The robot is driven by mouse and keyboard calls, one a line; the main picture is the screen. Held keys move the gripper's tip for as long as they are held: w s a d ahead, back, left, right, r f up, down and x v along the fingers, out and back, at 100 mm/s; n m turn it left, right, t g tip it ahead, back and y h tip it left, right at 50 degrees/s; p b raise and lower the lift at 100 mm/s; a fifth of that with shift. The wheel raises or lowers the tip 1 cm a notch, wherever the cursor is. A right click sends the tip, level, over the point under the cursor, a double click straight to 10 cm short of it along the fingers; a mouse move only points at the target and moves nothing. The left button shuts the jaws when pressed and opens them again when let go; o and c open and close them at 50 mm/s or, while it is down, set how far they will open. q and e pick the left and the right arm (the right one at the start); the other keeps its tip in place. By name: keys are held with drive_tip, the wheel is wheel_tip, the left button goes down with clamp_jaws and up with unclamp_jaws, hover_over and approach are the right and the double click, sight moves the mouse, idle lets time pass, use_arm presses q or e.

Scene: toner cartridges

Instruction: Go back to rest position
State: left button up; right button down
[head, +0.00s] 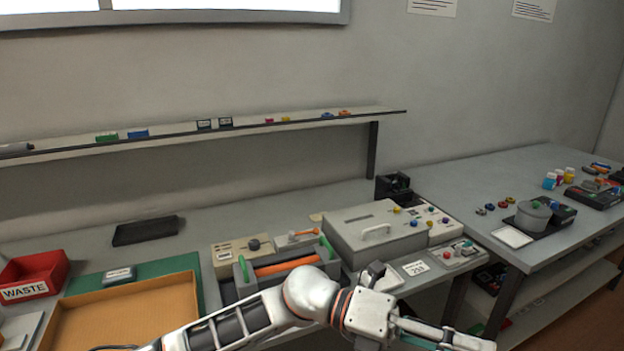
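One white and grey arm of mine crosses the bottom of the head view from the lower left towards the right. Its end, which looks like my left gripper (445,334), is at the lower right, over the front of the workbench. The bottom edge of the picture cuts it, so its fingers do not show clearly. I see nothing clearly held in it. My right gripper is not in view.
A red WASTE bin (34,277) and an orange-brown tray (124,318) are at left. A grey box with a handle (375,233) and a fixture with a dark orange roller (287,266) stand close behind my arm. A side table (470,180) holds several small parts.

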use_arm(q)
drive_tip(key=w+a+r+n+t+h, duration=0.1)
drive_tip(key=w+a+n+t+h, duration=0.55)
drive_tip(key=n+t, duration=0.6)
drive_tip(key=w+a+f+n+t+y, duration=0.8)
drive_tip(key=a+f+n+t, duration=0.35)
drive_tip(key=n, duration=0.55)
drive_tip(key=s+a+f+n+g+y, duration=0.1)
drive_tip(key=s+a+f+n+y, duration=0.3)
drive_tip(key=a+f, duration=0.4)
drive_tip(key=s+a+f+n+y, duration=0.1)
drive_tip(key=a+f+n+y, duration=0.45)
drive_tip(key=f, duration=0.45)
drive_tip(key=s+a+f+n+g+y, duration=0.2)
drive_tip(key=s+a+f+n+g, duration=0.1)
drive_tip(key=s+a+f, duration=0.7)
drive_tip(key=shift+s+a+f+g+y, duration=0.15)
drive_tip(key=shift+s+f+g+y, duration=0.15)
drive_tip(key=shift+s+f+g, duration=0.45)
